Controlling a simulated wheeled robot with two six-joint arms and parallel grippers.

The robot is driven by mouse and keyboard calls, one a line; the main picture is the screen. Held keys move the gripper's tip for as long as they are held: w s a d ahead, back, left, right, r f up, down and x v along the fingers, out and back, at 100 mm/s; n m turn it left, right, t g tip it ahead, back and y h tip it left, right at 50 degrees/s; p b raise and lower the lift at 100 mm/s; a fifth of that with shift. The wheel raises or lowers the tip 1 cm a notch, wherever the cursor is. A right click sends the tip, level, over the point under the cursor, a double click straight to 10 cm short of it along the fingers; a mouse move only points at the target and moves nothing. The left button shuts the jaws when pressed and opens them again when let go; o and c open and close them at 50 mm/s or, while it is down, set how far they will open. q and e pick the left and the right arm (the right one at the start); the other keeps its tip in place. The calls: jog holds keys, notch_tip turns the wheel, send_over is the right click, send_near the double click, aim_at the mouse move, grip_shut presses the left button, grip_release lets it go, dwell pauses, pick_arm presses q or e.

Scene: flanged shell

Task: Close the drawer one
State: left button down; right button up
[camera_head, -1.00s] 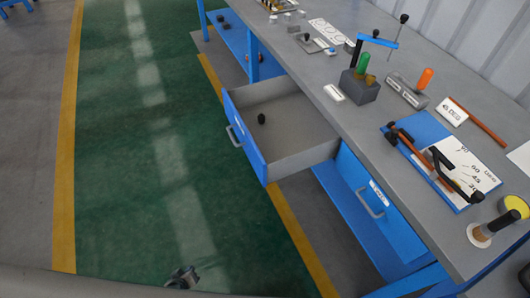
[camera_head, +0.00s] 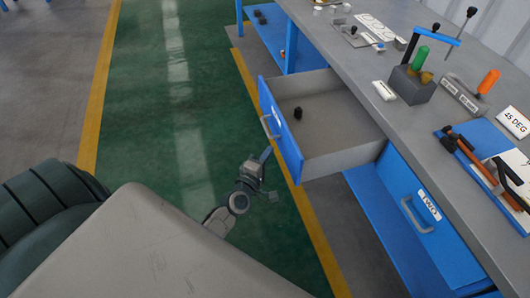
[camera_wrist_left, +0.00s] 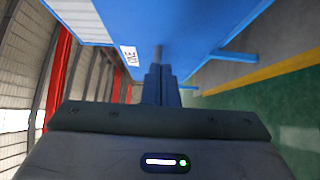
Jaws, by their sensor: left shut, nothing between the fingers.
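The open drawer (camera_head: 281,128) sticks out from under the workbench, its blue front facing the green floor lane. A small black object (camera_head: 298,113) lies inside it. A grey handle (camera_head: 268,125) is on its front. My left gripper (camera_head: 266,155) is shut and empty, just off the drawer front, below the handle in the picture; contact cannot be told. In the left wrist view the shut fingers (camera_wrist_left: 160,75) point at a blue panel (camera_wrist_left: 190,22) with a white label (camera_wrist_left: 129,55), partly legible. My right gripper is out of view.
A second blue drawer (camera_head: 425,215) with a handle and label is shut under the workbench (camera_head: 350,70). Clamps, a block with coloured handles (camera_head: 412,80) and signs stand on the top. The green floor (camera_head: 150,140) beside the drawer is clear.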

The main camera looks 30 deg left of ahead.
aim_at(280, 135)
pick_arm(q)
jog(key=shift+w+a, duration=0.2)
jog(key=shift+w, duration=2.3)
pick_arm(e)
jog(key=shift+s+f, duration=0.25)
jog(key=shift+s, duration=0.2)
